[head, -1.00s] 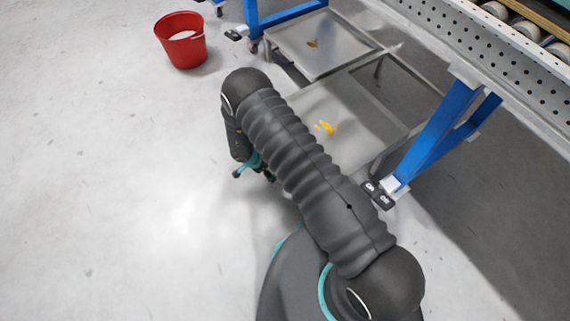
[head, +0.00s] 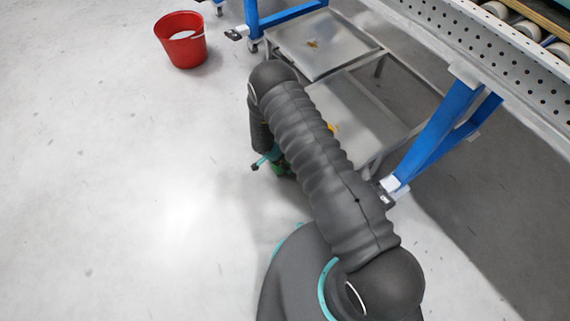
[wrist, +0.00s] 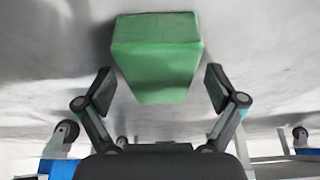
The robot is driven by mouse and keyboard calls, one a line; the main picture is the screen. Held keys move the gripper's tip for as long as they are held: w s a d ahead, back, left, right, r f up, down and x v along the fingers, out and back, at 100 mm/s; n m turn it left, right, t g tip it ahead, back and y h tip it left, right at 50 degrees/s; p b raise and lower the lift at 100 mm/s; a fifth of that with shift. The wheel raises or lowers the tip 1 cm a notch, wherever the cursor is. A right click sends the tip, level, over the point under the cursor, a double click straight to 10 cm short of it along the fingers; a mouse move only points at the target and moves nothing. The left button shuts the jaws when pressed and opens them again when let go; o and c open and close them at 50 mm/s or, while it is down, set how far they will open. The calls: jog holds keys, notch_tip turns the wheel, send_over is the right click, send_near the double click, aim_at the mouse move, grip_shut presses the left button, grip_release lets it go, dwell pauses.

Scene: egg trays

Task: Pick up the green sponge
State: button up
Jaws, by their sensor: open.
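The green sponge (wrist: 157,52) is a block on the grey floor, in the upper middle of the wrist view. My gripper (wrist: 158,88) is open, with one finger on each side of the sponge's near part and a visible gap on both sides. In the head view, my gripper (head: 268,162) is low, beside the metal trays, and mostly hidden behind my arm. Only a small green bit of the sponge (head: 279,168) shows there, next to the gripper.
A blue-legged conveyor frame (head: 445,125) is further right. A red bucket (head: 183,50) stands at the upper left. The floor on the left is clear. Caster wheels (wrist: 66,133) show in the wrist view.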

jog(key=shift+f, duration=0.3)
dwell(0.4)
jog(key=c, duration=1.2)
